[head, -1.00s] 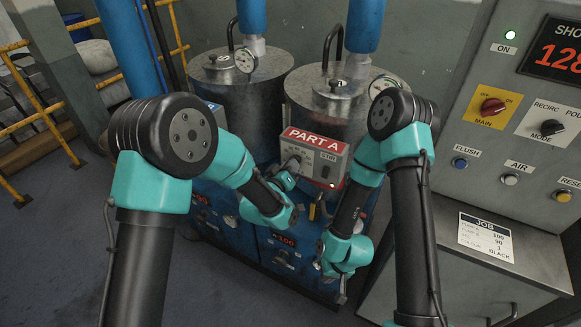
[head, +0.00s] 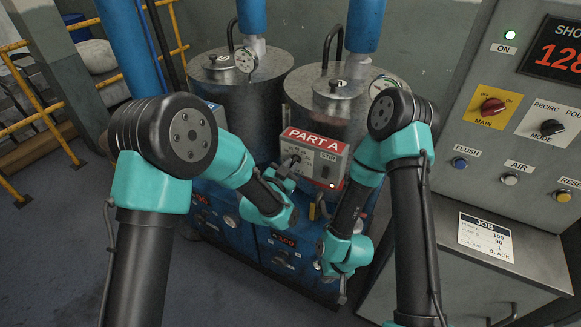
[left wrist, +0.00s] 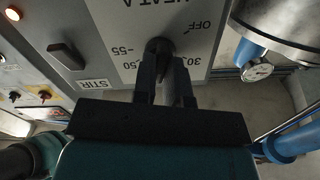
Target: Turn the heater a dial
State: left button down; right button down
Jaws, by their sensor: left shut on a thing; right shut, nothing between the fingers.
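The heater A dial (left wrist: 158,46) is a dark round knob on a pale plate (left wrist: 120,22) marked HEAT A, which appears upside down in the left wrist view. My left gripper (left wrist: 162,75) is shut on the dial, its fingers partly covering it. OFF, 30, 50 and 55 markings show around it. In the head view, the left gripper (head: 290,168) reaches the front of the PART A box (head: 318,152), and the dial is mostly hidden. My right gripper (head: 342,290) is shut and empty, pointing down low in front of the blue cabinet.
A STIR switch (left wrist: 66,55) sits beside the dial plate. Two metal tanks (head: 240,105) with gauges stand behind the box. The control panel (head: 520,120) with knobs and buttons is at the right. A yellow railing (head: 40,110) is at the far left.

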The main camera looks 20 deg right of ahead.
pick_arm(q)
jog(key=shift+m, duration=1.3)
jog(key=c, duration=1.2)
grip_release()
jog(key=shift+o, duration=0.2)
jog(key=v, duration=1.7)
jog(key=shift+a, duration=0.25)
jog(key=shift+s, duration=0.1)
